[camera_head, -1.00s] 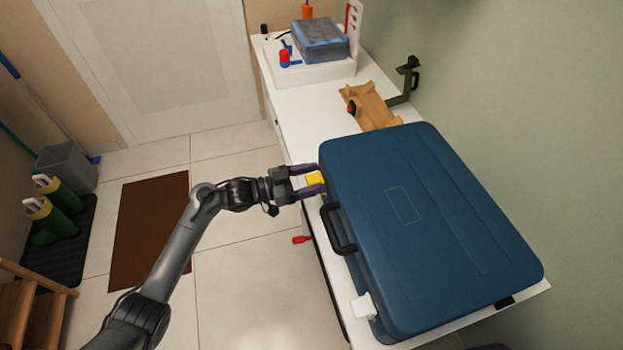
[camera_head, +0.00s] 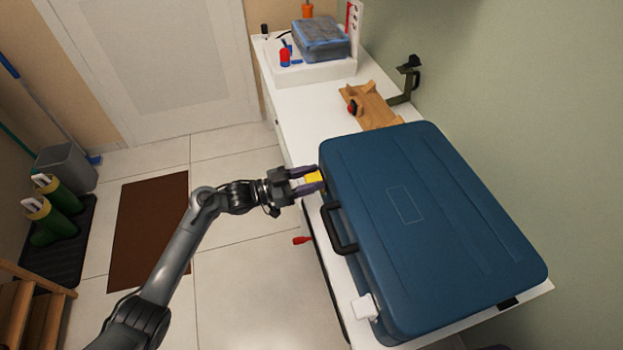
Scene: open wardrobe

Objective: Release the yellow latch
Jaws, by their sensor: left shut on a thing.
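The yellow latch (camera_head: 314,178) is on the front side of the blue case (camera_head: 440,215), near its far left corner. My left gripper (camera_head: 308,181) comes in from the left and is shut on the yellow latch, with its two fingers on either side of it. Part of the latch is hidden by the fingers. The case lies flat and closed on the white counter. A white latch (camera_head: 364,307) is on the same side, nearer to me, and a black handle (camera_head: 340,232) is between the two latches. My right gripper is not in view.
A wooden piece (camera_head: 371,106) and a dark bracket (camera_head: 405,82) lie behind the case. A blue-lidded box (camera_head: 320,40) stands at the counter's far end. A red-handled thing (camera_head: 302,240) sticks out below the counter edge.

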